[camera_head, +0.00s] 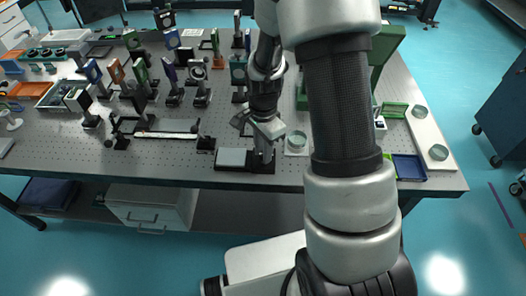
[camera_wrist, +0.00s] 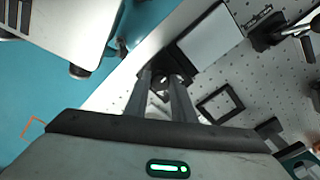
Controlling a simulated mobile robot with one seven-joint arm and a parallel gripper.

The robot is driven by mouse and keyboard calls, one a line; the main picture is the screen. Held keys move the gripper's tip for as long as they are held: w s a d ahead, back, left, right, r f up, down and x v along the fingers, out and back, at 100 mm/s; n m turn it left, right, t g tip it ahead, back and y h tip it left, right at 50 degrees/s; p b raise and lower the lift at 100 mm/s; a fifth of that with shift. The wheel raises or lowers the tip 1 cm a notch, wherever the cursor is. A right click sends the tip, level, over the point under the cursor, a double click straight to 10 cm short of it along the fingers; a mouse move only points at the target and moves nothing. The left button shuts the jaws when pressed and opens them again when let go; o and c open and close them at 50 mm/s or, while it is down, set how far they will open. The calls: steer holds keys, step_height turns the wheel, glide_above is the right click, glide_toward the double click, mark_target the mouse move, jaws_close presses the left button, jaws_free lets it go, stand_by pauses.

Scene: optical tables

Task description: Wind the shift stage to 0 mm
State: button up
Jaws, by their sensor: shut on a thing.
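The shift stage, a low black unit with a pale flat plate (camera_head: 232,158), sits near the front edge of the optical table. Its pale plate also shows at the top of the wrist view (camera_wrist: 212,40). My gripper (camera_head: 263,160) reaches down at the right end of the stage. In the wrist view my gripper's two dark fingers (camera_wrist: 164,84) are close together at the stage's black end, shut on what appears to be its knob. The knob is mostly hidden between the fingers. No scale reading can be made out.
The perforated optical table (camera_head: 60,155) carries several mounted optics at the left and back. A rail (camera_head: 166,135) lies left of the stage. A glass disc on a pale pad (camera_head: 297,142) stands close on the right, with a blue tray (camera_head: 409,168) farther right.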

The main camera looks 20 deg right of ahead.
steer(key=n+b, duration=0.1)
steer(key=n, duration=0.2)
steer(key=shift+n, duration=0.4)
steer(key=n, duration=0.3)
steer(key=shift+n+b, duration=0.3)
steer(key=n, duration=0.6)
steer(key=shift+d, duration=0.15)
steer(key=n, duration=0.6)
steer(key=shift+r+n, duration=0.1)
steer(key=shift+n, duration=0.3)
steer(key=n+p, duration=0.2)
steer(key=n, duration=0.2)
steer(key=shift+n, duration=0.4)
steer(key=o, duration=1.1)
steer(key=shift+c, duration=0.2)
